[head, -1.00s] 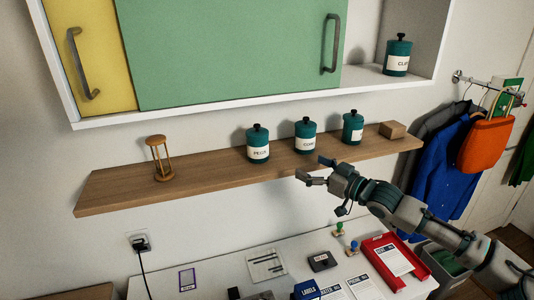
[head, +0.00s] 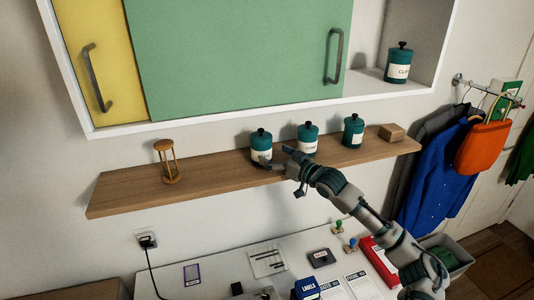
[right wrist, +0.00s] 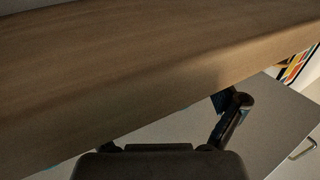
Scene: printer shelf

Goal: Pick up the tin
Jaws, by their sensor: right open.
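Three teal tins with black knobbed lids stand on the wooden shelf (head: 190,190): a left tin (head: 261,140), a middle tin (head: 307,136) and a right tin (head: 353,130). A fourth tin (head: 398,66) stands in the open cabinet bay. My right gripper (head: 275,157) is open and empty at the shelf's front, before the left and middle tins, its fingers partly covering their lower parts. I cannot tell whether it touches either. In the right wrist view the shelf (right wrist: 130,60) fills the upper part, with one dark finger (right wrist: 235,115) below its edge; no tin shows there.
An hourglass (head: 167,161) stands left on the shelf, a small wooden box (head: 392,133) at its right end. The cabinet (head: 230,55) hangs close above. Below is a white desk with a red tray (head: 380,262), stamps and papers. The shelf between hourglass and left tin is clear.

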